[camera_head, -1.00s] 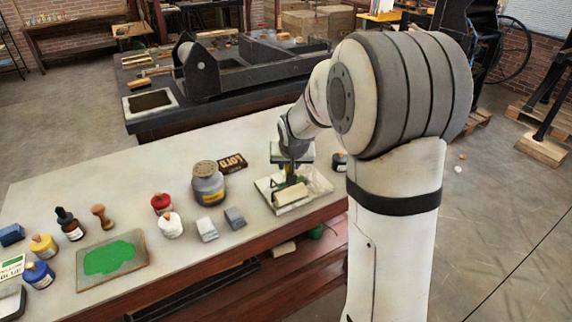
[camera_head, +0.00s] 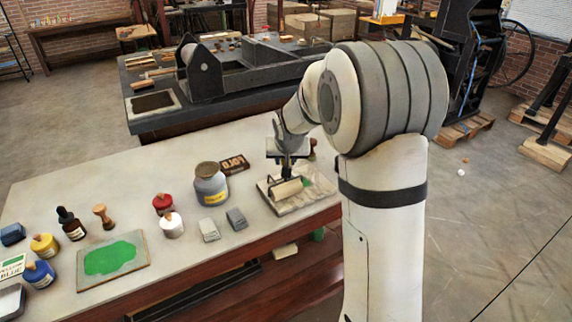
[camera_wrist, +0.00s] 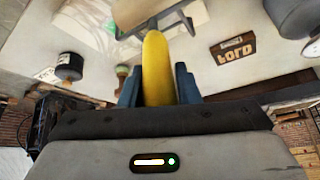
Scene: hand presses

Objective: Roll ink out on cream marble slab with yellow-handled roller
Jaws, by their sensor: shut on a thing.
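My gripper (camera_wrist: 158,88) is shut on the yellow handle (camera_wrist: 157,65) of the roller, with a blue finger on each side. In the head view my gripper (camera_head: 287,160) is above the slab at the table's right end, and the roller's pale cylinder (camera_head: 286,189) is over the slab's left part. I cannot tell whether it touches the surface. The cream marble slab (camera_head: 318,197) is mottled and bears a green ink patch (camera_head: 308,182), partly hidden by the roller and gripper. In the wrist view the slab (camera_wrist: 75,20) is at the top left.
A grey jar (camera_head: 210,184), a dark type box (camera_head: 234,164) and two grey blocks (camera_head: 236,218) stand left of the slab. Farther left lies another slab (camera_head: 90,283) with green ink. Red (camera_head: 163,203) and white (camera_head: 171,226) pots stand between. The table's front edge is close.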

